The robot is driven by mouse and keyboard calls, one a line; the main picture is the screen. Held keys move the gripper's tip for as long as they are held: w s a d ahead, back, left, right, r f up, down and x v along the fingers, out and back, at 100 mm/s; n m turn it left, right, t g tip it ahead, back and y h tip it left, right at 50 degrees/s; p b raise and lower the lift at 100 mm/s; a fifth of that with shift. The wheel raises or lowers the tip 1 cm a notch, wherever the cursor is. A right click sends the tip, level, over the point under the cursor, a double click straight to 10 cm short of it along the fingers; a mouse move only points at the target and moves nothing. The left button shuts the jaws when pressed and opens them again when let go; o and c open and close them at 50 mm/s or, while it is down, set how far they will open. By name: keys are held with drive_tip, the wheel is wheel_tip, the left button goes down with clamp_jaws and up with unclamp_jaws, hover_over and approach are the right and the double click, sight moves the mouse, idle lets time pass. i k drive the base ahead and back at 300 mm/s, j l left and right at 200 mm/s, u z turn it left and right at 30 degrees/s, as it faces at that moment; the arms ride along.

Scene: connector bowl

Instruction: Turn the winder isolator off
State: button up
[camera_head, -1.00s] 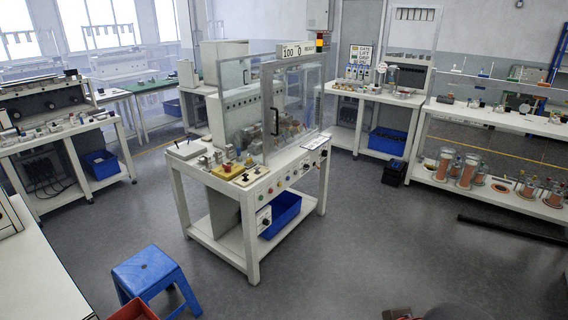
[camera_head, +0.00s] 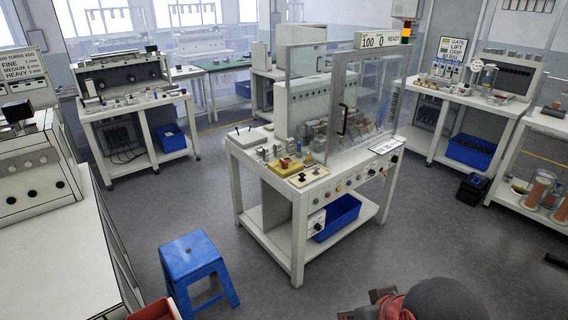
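The winder bench (camera_head: 262,212), a white table with a clear-guarded machine (camera_head: 340,100) on top, stands in the middle of the head view. A white box with a dark round knob (camera_head: 317,224) is mounted low on its front side; it may be the isolator, but no label is readable. A yellow block with a red part (camera_head: 290,165) sits on the bench top. The knob's setting is too small to tell. Part of my arm, dark and reddish, shows at the bottom right, short of the bench. My gripper's fingers cannot be made out.
A blue stool (camera_head: 194,262) stands on the floor left of the bench, with a red bin (camera_head: 155,311) below it. A white counter (camera_head: 60,245) fills the left edge. Grey floor is open in front and right of the bench. A black box (camera_head: 472,189) stands at right.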

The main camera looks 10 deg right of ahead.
sight(285, 163)
drive_tip(key=l, duration=0.5)
drive_tip(key=i+l+z, duration=0.15)
drive_tip(key=i, duration=1.3)
drive_tip(key=i+j, duration=1.1)
drive_tip(key=j, duration=0.15)
drive_tip(key=i+l+z, duration=0.05)
